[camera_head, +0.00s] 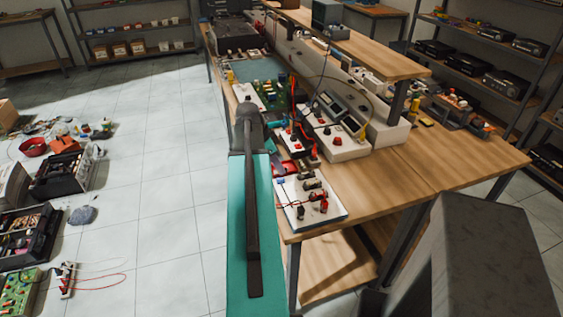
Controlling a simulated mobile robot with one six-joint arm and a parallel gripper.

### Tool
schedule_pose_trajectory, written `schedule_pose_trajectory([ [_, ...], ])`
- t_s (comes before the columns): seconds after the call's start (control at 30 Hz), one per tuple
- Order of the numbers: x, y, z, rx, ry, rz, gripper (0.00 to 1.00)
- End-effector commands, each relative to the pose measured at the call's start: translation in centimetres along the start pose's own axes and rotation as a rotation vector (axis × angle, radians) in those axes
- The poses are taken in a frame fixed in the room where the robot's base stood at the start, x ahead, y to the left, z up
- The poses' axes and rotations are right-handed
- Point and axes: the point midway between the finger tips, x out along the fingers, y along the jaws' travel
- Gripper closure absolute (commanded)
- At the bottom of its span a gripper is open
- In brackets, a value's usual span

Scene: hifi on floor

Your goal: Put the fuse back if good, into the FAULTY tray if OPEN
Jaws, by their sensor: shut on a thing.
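My gripper is not in clear view, and I cannot see what it holds. I cannot make out a fuse anywhere. A white board (334,215) with dark and red parts and red leads lies at the workbench's near left corner. A small red tray-like thing (286,168) sits just behind it, partly hidden by the teal block. I cannot read a label on it, so I cannot tell whether it is the FAULTY tray. A pale instrument with a dark display (335,104) stands further back; an orange-red cable (293,100) rises beside it.
The wooden workbench (395,185) is bare at its near right. A teal block (262,235) with a dark bar fills the centre front; a grey block (475,262) covers the lower right. Open cases (65,170) and loose parts lie on the left floor. The tiled floor (165,200) between is clear.

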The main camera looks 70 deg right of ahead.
Motion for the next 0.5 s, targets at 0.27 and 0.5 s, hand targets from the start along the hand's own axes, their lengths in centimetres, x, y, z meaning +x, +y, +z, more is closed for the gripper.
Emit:
schedule_pose_trajectory([
  [0.27,0.7,-3.0,-1.4,0.001,0.0,0.001,1.0],
  [0.5,1.4,-5.1,-2.3,0.0,0.0,0.0,1.0],
])
